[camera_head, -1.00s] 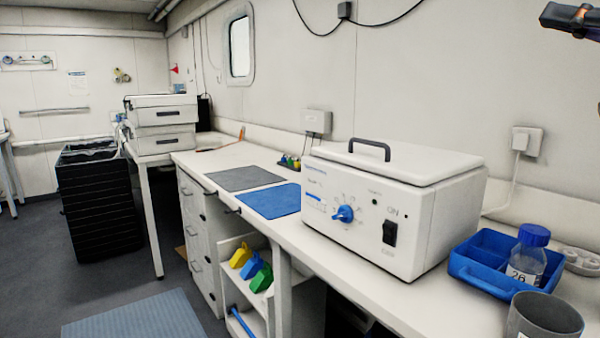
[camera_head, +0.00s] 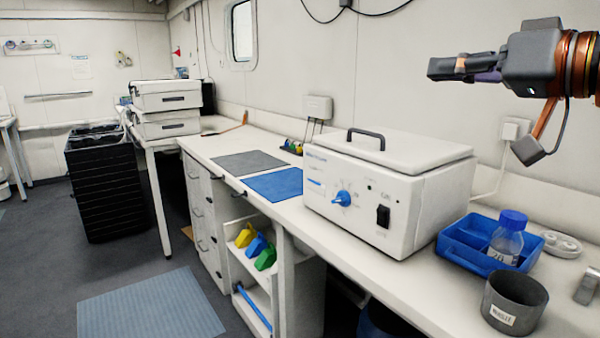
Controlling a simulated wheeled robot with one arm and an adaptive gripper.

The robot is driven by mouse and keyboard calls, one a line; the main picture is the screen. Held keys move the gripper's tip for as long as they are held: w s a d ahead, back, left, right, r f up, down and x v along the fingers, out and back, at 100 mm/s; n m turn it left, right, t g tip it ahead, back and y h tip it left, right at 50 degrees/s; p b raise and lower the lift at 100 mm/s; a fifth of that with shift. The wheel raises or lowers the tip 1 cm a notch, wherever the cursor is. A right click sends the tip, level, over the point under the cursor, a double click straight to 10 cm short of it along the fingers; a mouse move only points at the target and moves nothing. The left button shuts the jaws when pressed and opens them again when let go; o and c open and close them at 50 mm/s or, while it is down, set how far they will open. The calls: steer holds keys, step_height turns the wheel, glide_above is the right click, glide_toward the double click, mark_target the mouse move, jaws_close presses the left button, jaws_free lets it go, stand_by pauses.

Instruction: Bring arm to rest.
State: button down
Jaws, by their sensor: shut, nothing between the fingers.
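My gripper (camera_head: 438,68) is in the upper right, held in the air above the bench and pointing left. Its dark fingers are together with nothing between them. The wrist (camera_head: 545,58) with orange-brown rings runs off the right edge, so the rest of my arm is out of view. The gripper is apart from everything on the bench.
A white lidded incubator (camera_head: 390,190) with a black handle stands below the gripper. A blue tray (camera_head: 455,262) holds a blue-capped bottle (camera_head: 507,240). A grey waste cup (camera_head: 515,302) stands in front. Blue (camera_head: 272,184) and grey mats lie left. The wall is behind.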

steer(key=s+a+f+g+h+p, duration=0.2)
steer(key=a+f+g+p, duration=0.25)
steer(key=f, duration=0.45)
steer(key=s+a+f+g+h+p, duration=0.3)
steer(key=a+f, duration=0.2)
steer(key=f, duration=0.4)
steer(key=s+d+f+m+g+h+p, duration=0.2)
steer(key=s+d+f+g+p, duration=0.1)
steer(key=s+f, duration=0.5)
steer(key=s+d+f+m+g+h+p, duration=0.1)
steer(key=s+d+f+g+h+p, duration=0.2)
steer(key=s+d+f+g, duration=0.2)
steer(key=s+f, duration=0.3)
steer(key=s, duration=0.2)
steer(key=shift+s+d+f+m+h+p, duration=0.15)
steer(key=shift+d+f+m+h+p, duration=0.15)
steer(key=shift+d+f+m+p, duration=0.1)
